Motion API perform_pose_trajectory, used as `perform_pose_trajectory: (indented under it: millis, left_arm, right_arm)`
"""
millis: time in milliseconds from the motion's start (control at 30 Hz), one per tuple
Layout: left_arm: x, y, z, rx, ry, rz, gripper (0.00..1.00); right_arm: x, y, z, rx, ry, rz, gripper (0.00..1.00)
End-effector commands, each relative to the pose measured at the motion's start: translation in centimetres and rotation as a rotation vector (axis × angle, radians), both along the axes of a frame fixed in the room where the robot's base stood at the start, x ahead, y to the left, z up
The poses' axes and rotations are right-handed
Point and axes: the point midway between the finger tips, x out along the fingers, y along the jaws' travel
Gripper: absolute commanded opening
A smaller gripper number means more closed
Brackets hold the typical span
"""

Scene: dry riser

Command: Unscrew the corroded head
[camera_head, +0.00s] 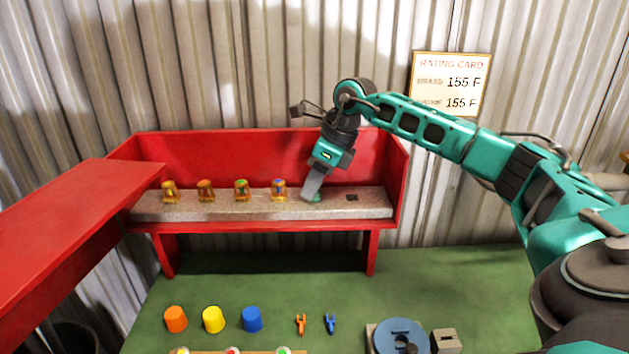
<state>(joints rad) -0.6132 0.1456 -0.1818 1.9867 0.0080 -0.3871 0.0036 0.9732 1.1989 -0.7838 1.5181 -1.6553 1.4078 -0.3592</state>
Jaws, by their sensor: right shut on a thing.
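A row of small brass-coloured heads stands on the speckled grey shelf (260,210) inside the red box (255,152). They are a head at the far left (169,191), a second (205,190), a third with a green top (241,190) and a fourth with a blue-purple top (279,189). A green, corroded-looking head (316,197) sits to their right, mostly hidden by my right gripper (312,192). My right gripper reaches down from above and is shut on this green head at shelf level. My left gripper is out of view.
A dark square (352,197) lies on the shelf to the right. Orange (176,319), yellow (213,320) and blue (252,319) caps, two small forked tools (300,324) and a blue disc (400,336) are on the green bench (300,285). A rating card (451,84) hangs behind.

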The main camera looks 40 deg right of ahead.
Motion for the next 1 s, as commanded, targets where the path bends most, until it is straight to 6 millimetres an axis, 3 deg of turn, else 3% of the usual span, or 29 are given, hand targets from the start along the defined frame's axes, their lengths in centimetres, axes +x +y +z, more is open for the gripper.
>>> perform_pose_trajectory:
  millis: [367,800,1000]
  left_arm:
    - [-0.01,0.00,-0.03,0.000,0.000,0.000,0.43]
    - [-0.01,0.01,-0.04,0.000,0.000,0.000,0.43]
    - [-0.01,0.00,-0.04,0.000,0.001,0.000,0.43]
  right_arm:
    - [-0.02,0.38,-0.12,0.006,0.004,0.041,0.00]
    - [-0.11,0.54,-0.09,0.008,0.003,0.478,0.00]
    - [-0.20,0.53,-0.13,0.007,0.003,0.521,0.00]
